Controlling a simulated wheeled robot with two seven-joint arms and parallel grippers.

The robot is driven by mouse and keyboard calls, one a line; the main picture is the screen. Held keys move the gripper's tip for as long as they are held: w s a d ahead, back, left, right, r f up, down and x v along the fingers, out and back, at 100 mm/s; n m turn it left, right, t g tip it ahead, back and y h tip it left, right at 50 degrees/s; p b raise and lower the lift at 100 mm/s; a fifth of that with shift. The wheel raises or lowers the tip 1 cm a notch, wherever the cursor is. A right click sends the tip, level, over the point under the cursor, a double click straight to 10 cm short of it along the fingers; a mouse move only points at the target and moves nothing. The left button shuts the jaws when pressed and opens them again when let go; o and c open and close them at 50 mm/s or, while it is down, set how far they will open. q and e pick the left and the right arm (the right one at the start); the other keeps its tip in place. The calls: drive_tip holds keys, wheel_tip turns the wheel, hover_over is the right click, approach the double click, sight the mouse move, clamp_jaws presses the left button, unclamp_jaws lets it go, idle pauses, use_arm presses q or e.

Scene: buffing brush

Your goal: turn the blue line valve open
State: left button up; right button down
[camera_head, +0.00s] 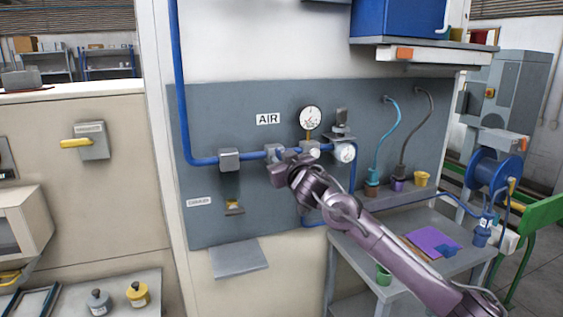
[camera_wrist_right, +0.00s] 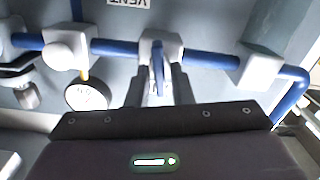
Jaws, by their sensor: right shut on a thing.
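The blue line (camera_head: 178,80) runs down the wall panel and then right past several grey fittings. My right gripper (camera_head: 280,168) is at a grey valve body (camera_head: 273,150) on this line, below the AIR sign. In the right wrist view, the picture is upside down and my right gripper (camera_wrist_right: 158,88) has its two fingers on either side of a blue valve handle (camera_wrist_right: 157,62). The fingers are shut on that handle, which stands across the blue pipe (camera_wrist_right: 118,47). The wrist partly hides the handle in the head view. My left gripper is not in view.
A round gauge (camera_head: 311,118) and a regulator (camera_head: 342,135) sit just right of the valve. A shelf with cups (camera_head: 421,178) is further right. A grey tray (camera_head: 238,257) sticks out below, and a blue hose reel (camera_head: 492,169) stands at right.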

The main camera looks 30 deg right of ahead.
drive_tip(key=n+b, duration=0.1)
drive_tip(key=n, duration=0.3)
drive_tip(key=shift+a+f+n, duration=0.1)
drive_tip(key=shift+n, duration=0.2)
drive_tip(key=shift+a+f+n+b, duration=0.1)
drive_tip(key=shift+n+b, duration=0.9)
drive_tip(key=shift+n, duration=1.7)
drive_tip(key=shift+f+n+b, duration=0.1)
drive_tip(key=shift+n+b, duration=0.9)
drive_tip(key=shift+n, duration=1.7)
drive_tip(key=c, duration=1.5)
unclamp_jaws()
